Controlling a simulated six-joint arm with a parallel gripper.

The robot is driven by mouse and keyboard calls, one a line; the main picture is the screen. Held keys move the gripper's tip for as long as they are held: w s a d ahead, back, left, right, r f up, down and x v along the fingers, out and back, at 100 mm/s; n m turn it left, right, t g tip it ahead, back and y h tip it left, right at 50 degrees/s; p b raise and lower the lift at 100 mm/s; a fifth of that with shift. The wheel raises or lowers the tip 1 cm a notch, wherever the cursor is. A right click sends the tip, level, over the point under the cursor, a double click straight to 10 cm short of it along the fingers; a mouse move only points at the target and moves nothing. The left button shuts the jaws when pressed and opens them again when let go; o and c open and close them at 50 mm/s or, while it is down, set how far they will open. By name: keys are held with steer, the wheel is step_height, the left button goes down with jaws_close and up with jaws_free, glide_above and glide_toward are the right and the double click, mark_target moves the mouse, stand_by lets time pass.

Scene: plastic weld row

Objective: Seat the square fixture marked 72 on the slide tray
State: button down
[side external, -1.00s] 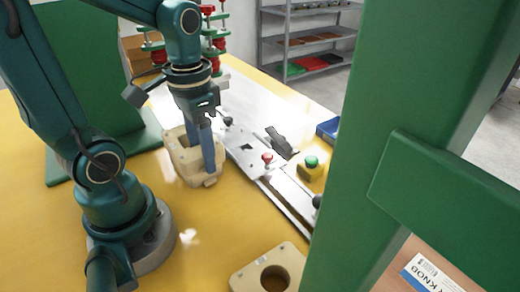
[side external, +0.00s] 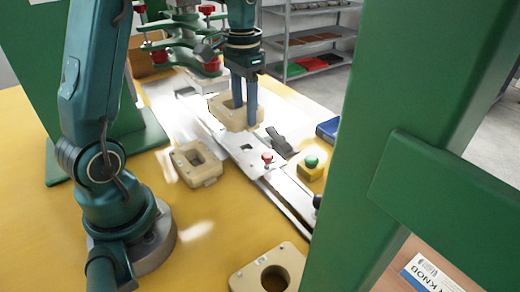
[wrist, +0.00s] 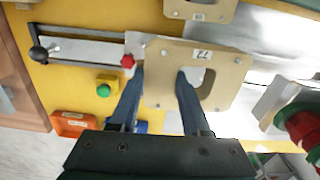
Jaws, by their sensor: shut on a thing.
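The beige square fixture marked 72 (wrist: 218,62) is in my gripper (wrist: 160,74); its label reads upside down in the wrist view. My fingers straddle one wall of it, one inside its opening. In the side view the held fixture (side external: 224,113) and my gripper (side external: 245,116) are over the metal slide, behind the slide tray (side external: 243,152). The tray is a flat grey plate with a small dark cutout. The fixture looks roughly level, but its gap above the slide cannot be told. It hides part of the slide in the wrist view.
A second square fixture (side external: 197,167) lies on the yellow table, left of the tray. A round-holed fixture (side external: 270,272) is in front. A green post (side external: 400,130) blocks the right.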

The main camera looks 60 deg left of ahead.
steer(key=shift+w+d+f, duration=0.25)
steer(key=shift+w+f, duration=0.65)
steer(key=shift+f, duration=0.1)
steer(key=shift+d+f+m, duration=0.2)
steer(key=shift+f+m, duration=0.1)
steer(key=shift+f, duration=2.7)
steer(key=shift+f, duration=0.6)
steer(key=shift+c, duration=1.4)
jaws_free()
steer(key=c, duration=0.4)
steer(key=shift+c, duration=0.2)
steer(key=shift+r, duration=0.1)
